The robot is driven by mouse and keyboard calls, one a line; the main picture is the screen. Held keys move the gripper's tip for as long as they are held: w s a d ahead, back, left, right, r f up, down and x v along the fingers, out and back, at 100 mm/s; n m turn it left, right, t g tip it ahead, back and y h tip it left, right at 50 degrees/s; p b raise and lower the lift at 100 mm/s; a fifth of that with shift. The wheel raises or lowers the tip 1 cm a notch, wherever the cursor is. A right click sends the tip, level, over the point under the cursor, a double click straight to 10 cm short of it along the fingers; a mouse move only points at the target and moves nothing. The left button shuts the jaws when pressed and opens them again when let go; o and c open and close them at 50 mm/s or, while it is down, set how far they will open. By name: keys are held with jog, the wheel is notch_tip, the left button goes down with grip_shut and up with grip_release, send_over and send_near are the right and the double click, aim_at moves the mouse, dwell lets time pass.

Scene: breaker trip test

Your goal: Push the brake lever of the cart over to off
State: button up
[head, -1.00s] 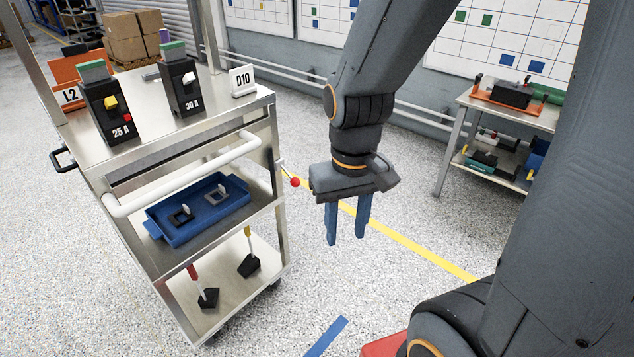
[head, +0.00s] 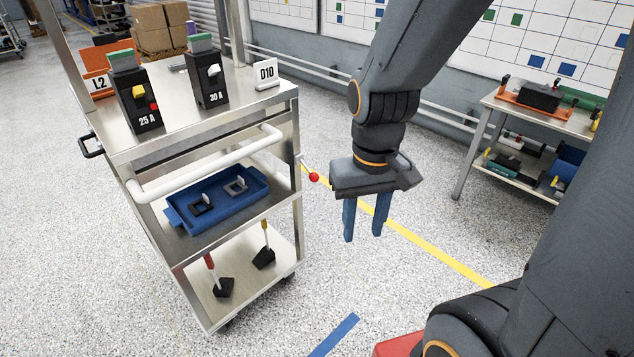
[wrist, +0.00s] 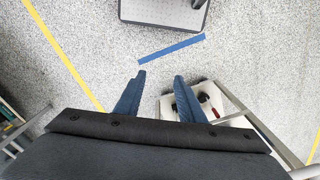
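The cart (head: 112,160) is a steel trolley with shelves and a white push handle, standing at the left in the head view. Its brake lever (head: 314,177) is a short rod with a red ball knob, sticking out from the cart's right side below the top. My gripper (head: 362,238) points down with two blue fingers, to the right of the red knob and apart from it. The fingers are spread with nothing between them, and the wrist view shows the gap (wrist: 158,92) too. The lever is not clearly visible in the wrist view.
Two breakers marked 25 A (head: 138,98) and 30 A (head: 208,80) stand on the cart top. A blue tray (head: 222,213) sits on the middle shelf. A side table (head: 470,150) stands at the right. Open floor with a blue strip (head: 334,335) lies in front.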

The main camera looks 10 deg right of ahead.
aim_at(308, 170)
jog(key=c, duration=0.4)
jog(key=shift+f+b, duration=0.3)
jog(key=shift+f, duration=0.1)
jog(key=shift+c, duration=1.4)
jog(key=f+n+h+b, duration=0.1)
jog(key=w+d+f+n+h+b, duration=0.1)
jog(key=f+b, duration=0.1)
jog(key=w+d+f+n+h+b, duration=0.1)
jog(key=f+n, duration=0.1)
jog(key=shift+d+f+g, duration=0.1)
jog(key=shift+f+g, duration=0.15)
jog(key=shift+g, duration=0.15)
grip_shut()
jog(key=w+a+f+n+t+h+b, duration=0.25)
jog(key=w+f+n+t+b, duration=0.2)
jog(key=w, duration=0.45)
jog(key=w+a+f+n+t+h+b, duration=0.25)
jog(key=w+n+b, duration=0.3)
jog(key=w, duration=0.35)
jog(key=w+a+f+n+t+y+b, duration=0.25)
jog(key=w+a+n+t, duration=0.35)
jog(key=a, duration=0.4)
jog(key=w+d+f+b, duration=0.1)
jog(key=w+d+f, duration=0.1)
jog(key=w+d, duration=0.6)
jog(key=shift+w+d+m+g, duration=0.15)
jog(key=shift+w+m+g, duration=0.2)
jog(key=shift+w, duration=0.35)
